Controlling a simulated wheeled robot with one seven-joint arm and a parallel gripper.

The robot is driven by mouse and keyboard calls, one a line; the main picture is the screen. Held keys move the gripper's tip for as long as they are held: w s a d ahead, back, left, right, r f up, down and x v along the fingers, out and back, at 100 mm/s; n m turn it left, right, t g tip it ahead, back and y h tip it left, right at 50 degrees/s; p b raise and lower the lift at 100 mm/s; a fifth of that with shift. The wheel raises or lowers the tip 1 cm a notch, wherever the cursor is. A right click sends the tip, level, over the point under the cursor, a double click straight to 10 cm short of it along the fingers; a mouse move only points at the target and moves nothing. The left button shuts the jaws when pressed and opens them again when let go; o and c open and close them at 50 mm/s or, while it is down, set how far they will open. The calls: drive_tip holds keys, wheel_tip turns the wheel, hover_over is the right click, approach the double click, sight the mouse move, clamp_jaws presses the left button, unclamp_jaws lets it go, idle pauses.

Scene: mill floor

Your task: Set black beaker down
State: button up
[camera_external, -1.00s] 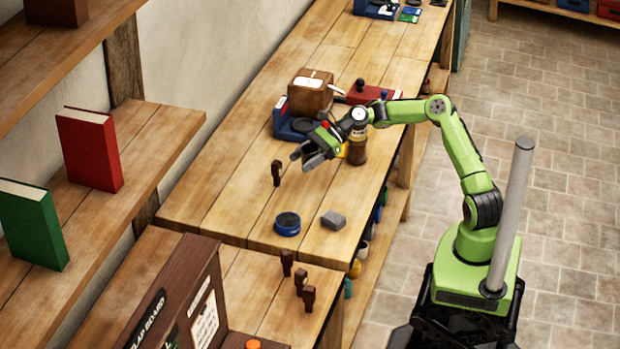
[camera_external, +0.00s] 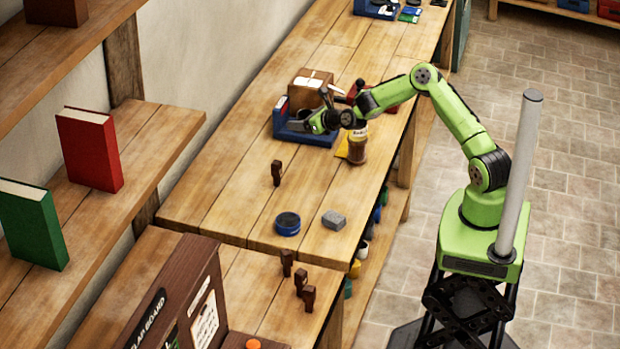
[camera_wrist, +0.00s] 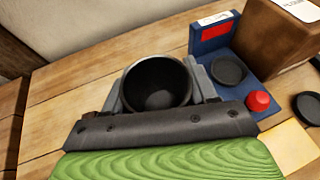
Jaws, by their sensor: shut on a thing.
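The black beaker (camera_wrist: 157,85) is round and open at the top, and it looks empty. It sits between the two grey fingers of my gripper (camera_wrist: 160,76) in the wrist view, and my gripper is shut on it. In the external view my gripper (camera_external: 298,126) is over the front left part of the blue scale-like device (camera_external: 282,127). Whether the beaker touches the bench is unclear.
A brown box (camera_external: 310,86) stands behind the device, and a brown jar (camera_external: 357,147) with a yellow card (camera_external: 342,148) stands to the right. Bench (camera_external: 225,185) left of the peg is clear.

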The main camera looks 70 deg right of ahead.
sight(305, 161)
drive_tip(key=shift+s+d+r+m+h+p, duration=0.2)
drive_tip(key=shift+d+r+m+h+p, duration=0.1)
drive_tip(key=shift+d+r+h+p, duration=0.15)
drive_tip(key=shift+s+d+r+m+h+p, duration=0.25)
drive_tip(key=shift+d+r+m+p, duration=0.1)
drive_tip(key=shift+d+r, duration=0.2)
wheel_tip(305, 161, down, 16)
drive_tip(key=shift+w+r+b, duration=0.1)
drive_tip(key=shift+b, duration=1.1)
drive_tip(key=o, duration=1.1)
